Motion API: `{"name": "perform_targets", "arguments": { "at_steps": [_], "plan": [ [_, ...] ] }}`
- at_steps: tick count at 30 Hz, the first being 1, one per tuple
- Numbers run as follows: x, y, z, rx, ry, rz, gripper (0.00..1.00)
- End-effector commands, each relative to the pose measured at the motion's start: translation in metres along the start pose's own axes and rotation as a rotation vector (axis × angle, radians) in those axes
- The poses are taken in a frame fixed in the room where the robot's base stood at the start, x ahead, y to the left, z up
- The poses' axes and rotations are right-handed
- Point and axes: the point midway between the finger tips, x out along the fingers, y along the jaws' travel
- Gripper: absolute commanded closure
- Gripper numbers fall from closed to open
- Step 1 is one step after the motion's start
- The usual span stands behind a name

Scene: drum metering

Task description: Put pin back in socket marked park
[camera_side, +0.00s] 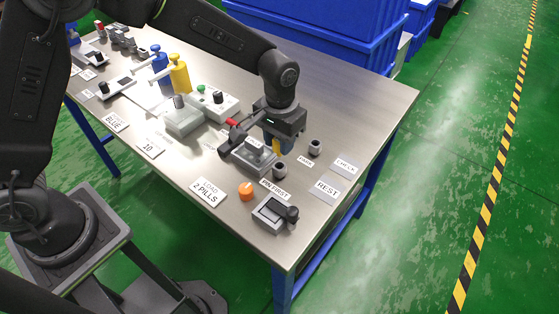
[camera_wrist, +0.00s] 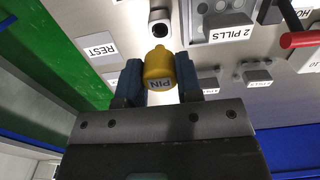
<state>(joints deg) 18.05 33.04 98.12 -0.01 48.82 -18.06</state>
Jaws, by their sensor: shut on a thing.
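My gripper (camera_wrist: 158,82) is shut on the yellow pin (camera_wrist: 158,68), with its blue fingers on either side. The pin is marked PIN and also shows as a bit of yellow under my gripper (camera_side: 276,146) in the side view. The dark round socket by the PARK label (camera_side: 305,161) is the park socket (camera_side: 315,147); it stands on the table just right of the pin, and the pin is apart from it. A second socket (camera_side: 280,171) stands nearer, by the PIN FIRST label (camera_side: 274,190). The pin's lower end is hard to make out.
A grey device (camera_side: 248,157) with a lever stands close left of my gripper. An orange knob (camera_side: 246,190) and a black-knobbed box (camera_side: 274,213) are nearer the front. The REST plate (camera_side: 326,191) and CHECK plate (camera_side: 346,166) lie flat by the right edge.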

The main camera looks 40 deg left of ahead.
Motion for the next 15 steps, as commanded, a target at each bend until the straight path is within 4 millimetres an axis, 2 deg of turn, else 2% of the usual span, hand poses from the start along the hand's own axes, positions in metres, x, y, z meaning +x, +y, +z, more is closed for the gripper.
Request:
{"name": "perform_targets", "arguments": {
  "at_steps": [15],
  "plan": [
    [-0.0053, 0.0001, -0.0003, 0.0, 0.001, 0.0, 1.0]
  ]
}}
